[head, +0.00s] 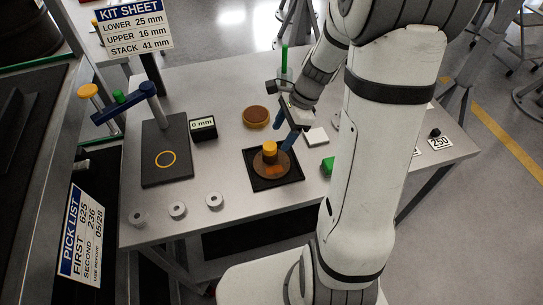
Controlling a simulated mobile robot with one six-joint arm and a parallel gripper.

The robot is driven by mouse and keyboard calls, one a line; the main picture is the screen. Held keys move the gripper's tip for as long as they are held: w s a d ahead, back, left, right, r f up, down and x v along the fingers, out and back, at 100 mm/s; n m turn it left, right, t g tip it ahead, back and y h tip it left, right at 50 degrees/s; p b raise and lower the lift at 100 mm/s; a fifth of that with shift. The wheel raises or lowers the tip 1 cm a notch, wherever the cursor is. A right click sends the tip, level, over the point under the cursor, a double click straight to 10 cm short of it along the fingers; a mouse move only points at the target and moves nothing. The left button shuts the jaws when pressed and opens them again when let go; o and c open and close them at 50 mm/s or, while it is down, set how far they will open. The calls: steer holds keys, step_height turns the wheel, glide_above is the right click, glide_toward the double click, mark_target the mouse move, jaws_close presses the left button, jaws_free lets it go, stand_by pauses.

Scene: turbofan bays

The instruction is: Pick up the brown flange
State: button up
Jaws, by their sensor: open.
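A brown disc-shaped flange (263,170) with a yellow-orange cylinder (270,148) standing on it lies on a black square tray (290,180) near the front middle of the table. My gripper (283,138) has blue fingers and hangs just to the upper right of the cylinder. It is open and I see nothing held. I cannot tell whether a finger touches the flange or the cylinder. A second brown disc with a yellow rim (256,116) lies further back on the table.
My arm hides part of the right side.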

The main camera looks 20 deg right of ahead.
mark_target(274, 145)
steer(key=x, duration=0.6)
steer(key=shift+w+a+f, duration=0.1)
steer(key=shift+a+f, duration=0.2)
steer(key=shift+a, duration=0.05)
steer(key=shift+c, duration=0.5)
steer(key=shift+r, duration=0.1)
jaws_close()
